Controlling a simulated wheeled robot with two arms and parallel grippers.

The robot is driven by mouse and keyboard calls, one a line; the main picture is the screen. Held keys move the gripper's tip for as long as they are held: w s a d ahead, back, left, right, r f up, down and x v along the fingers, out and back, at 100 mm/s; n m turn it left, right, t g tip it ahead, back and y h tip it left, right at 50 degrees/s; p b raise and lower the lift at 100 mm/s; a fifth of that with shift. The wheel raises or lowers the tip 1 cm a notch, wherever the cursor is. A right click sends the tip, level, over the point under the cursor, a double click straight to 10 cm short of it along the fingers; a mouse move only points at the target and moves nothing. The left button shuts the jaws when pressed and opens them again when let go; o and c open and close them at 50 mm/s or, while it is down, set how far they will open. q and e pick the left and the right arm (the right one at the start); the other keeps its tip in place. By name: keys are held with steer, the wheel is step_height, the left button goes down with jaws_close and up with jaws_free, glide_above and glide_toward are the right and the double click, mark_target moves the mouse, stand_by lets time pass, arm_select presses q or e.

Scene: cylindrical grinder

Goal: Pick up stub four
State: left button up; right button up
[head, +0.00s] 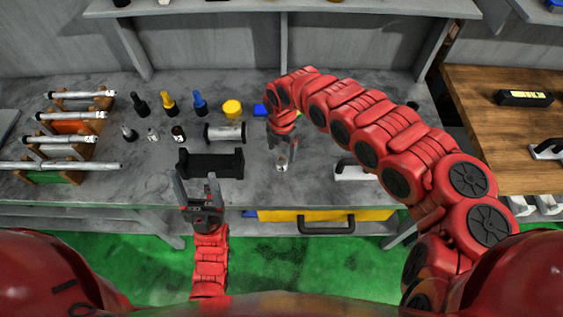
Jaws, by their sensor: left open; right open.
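No label shows which piece is stub four. Several silver rods, such as the top one (82,94), lie across small wooden racks on the left of the grey bench. A short silver cylinder with dark ends (224,133) lies near the bench middle. My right gripper (286,160) points down over the bench, right of that cylinder. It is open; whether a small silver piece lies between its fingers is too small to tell. My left gripper (196,178) is open and empty at the bench's front edge, in front of a black block-like holder (211,164).
Black, yellow and blue-topped bottles (169,102) and a yellow round container (232,109) stand behind. A white piece with a black handle (352,171) lies right of my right gripper. A wooden table (500,120) stands far right. A yellow drawer (330,214) is below the bench.

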mark_target(281, 159)
steer(key=shift+s+f, duration=0.1)
steer(key=shift+f, duration=0.65)
steer(key=shift+f+p, duration=0.45)
steer(key=shift+f, duration=0.05)
step_height(281, 159, down, 3)
steer(key=shift+a+f+p, duration=0.1)
steer(key=shift+a+p, duration=0.05)
steer(key=shift+p, duration=0.4)
steer(key=shift+f, duration=0.5)
steer(key=shift+d, duration=0.2)
jaws_close()
